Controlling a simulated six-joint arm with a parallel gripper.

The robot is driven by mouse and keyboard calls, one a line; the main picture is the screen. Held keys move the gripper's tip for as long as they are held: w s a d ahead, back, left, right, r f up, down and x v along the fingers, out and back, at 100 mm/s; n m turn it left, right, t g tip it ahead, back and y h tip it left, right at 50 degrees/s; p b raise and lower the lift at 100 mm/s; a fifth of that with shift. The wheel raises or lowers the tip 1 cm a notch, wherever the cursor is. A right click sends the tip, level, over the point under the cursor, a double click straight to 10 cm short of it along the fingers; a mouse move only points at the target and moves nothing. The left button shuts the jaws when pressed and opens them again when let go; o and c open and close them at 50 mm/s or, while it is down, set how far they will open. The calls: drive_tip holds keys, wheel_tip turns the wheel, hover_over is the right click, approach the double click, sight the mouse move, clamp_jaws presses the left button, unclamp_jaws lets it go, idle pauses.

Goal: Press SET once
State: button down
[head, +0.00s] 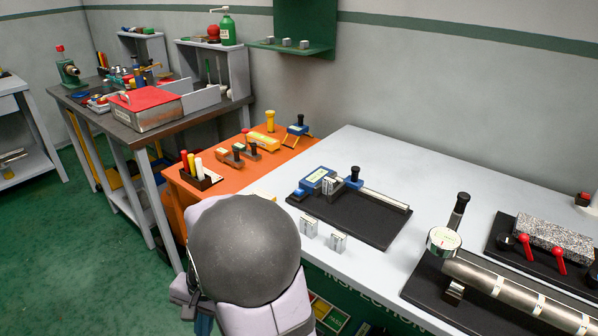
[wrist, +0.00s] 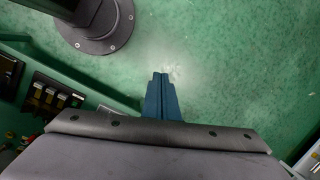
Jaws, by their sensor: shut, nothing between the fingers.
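A blue measuring device (head: 318,181) with a light display face lies on a black mat (head: 352,220) on the pale bench, a long metal bar reaching right from it. A button marked SET cannot be made out at this size. My gripper (wrist: 161,76) shows in the wrist view with its blue fingers together and empty. It points down over the green floor, apart from the bench and the device. In the head view my arm's round grey joint hides most of the gripper.
Two small metal blocks (head: 324,236) stand at the bench's front edge, near the mat. A dial gauge (head: 442,241) and a long pipe (head: 520,288) are at the right. An orange table (head: 228,178) with small tools stands left. The bench behind the mat is clear.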

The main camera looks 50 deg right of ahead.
drive_tip(key=w+d+r+m+t+y+p, duration=0.15)
drive_tip(key=w+d+r+m+p, duration=0.25)
drive_tip(key=d+r+m+p, duration=0.5)
drive_tip(key=w+d+r+m+t+p, duration=0.3)
drive_tip(key=w+d+r+m+p, duration=0.1)
drive_tip(key=d+r+m+p, duration=0.5)
drive_tip(key=s+d+r+m+t+h+p, duration=0.1)
drive_tip(key=d+r+m+p, duration=0.4)
drive_tip(key=d, duration=0.5)
drive_tip(key=s+d+r+m+t+h+p, duration=0.2)
drive_tip(key=s+d+r+m+t+p, duration=0.1)
drive_tip(key=d+m+p, duration=0.5)
drive_tip(key=s+d+r+p, duration=0.1)
drive_tip(key=d+r, duration=0.1)
drive_tip(key=shift+d, duration=0.4)
drive_tip(key=shift+w+f, duration=0.1)
drive_tip(key=shift+f, duration=0.15)
drive_tip(key=b, duration=0.6)
hover_over(299, 192)
drive_tip(key=s, duration=0.1)
drive_tip(key=f, duration=0.6)
drive_tip(key=shift+d+f, duration=0.25)
drive_tip(key=shift+f, duration=0.05)
drive_tip(key=shift+f+b, duration=0.6)
drive_tip(key=shift+f, duration=0.3)
drive_tip(key=shift+f, duration=0.2)
